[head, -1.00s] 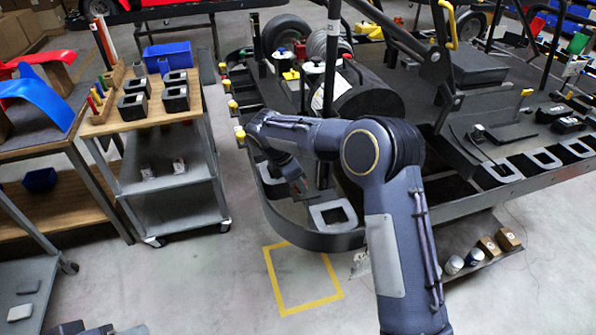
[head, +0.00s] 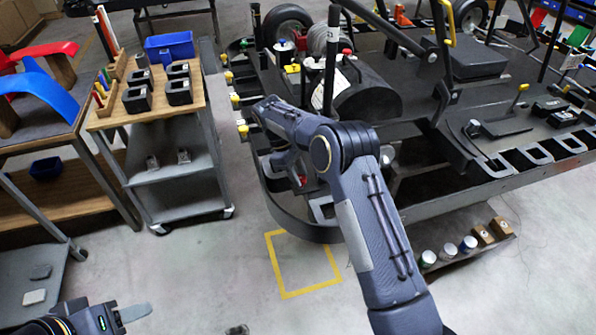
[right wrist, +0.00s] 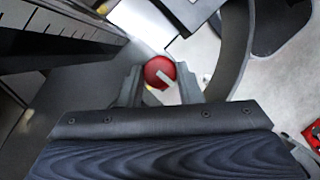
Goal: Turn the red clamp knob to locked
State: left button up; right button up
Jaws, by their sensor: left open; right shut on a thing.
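The red clamp knob (right wrist: 159,72) has a pale pointer mark slanting down-right in the right wrist view. My right gripper (right wrist: 160,84) has its two grey fingers on either side of the knob and is shut on it. In the head view a small patch of red (head: 303,181) shows by my right gripper (head: 298,177), low at the front left of the kart stand (head: 275,212); my forearm hides much of that area. My left gripper (head: 132,313) is at the bottom left, open and empty over the floor; only part of it shows.
A wheeled cart (head: 190,205) with black holders and a blue bin (head: 169,46) stands left of the kart stand. A yellow square (head: 305,291) marks bare floor in front. Cans and boxes sit on a low shelf (head: 470,258) at the right.

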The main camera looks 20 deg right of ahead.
jog(key=shift+m, duration=0.5)
jog(key=o, duration=1)
jog(key=shift+c, duration=0.2)
jog(key=v, duration=0.8)
jog(key=shift+d, duration=0.15)
jog(key=shift+w+f, duration=0.1)
